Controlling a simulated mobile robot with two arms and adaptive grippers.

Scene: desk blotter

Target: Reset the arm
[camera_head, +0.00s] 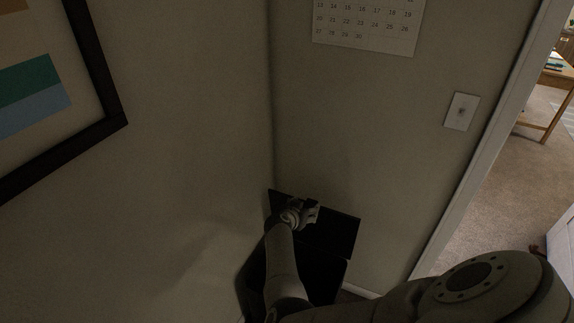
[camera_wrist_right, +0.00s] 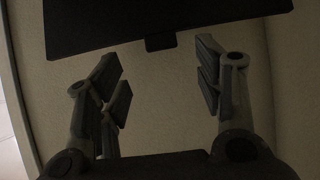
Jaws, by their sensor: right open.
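My right arm comes in from the lower right in the head view. Its gripper (camera_head: 309,211) is small and dim there, in front of a black flat panel (camera_head: 338,232) by the wall corner. In the right wrist view the gripper (camera_wrist_right: 160,68) is open, with its two fingers wide apart and nothing between them. The black panel (camera_wrist_right: 160,22), with a small tab on its lower edge, lies ahead of the fingertips. I cannot tell whether the gripper touches it. My left gripper is in neither view.
Below the panel is another dark shape (camera_head: 325,277), partly behind my arm. Walls stand close on the left and ahead, with a framed picture (camera_head: 112,108), a calendar (camera_head: 367,25) and a light switch (camera_head: 461,111). A doorway on the right opens onto carpet (camera_head: 500,185).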

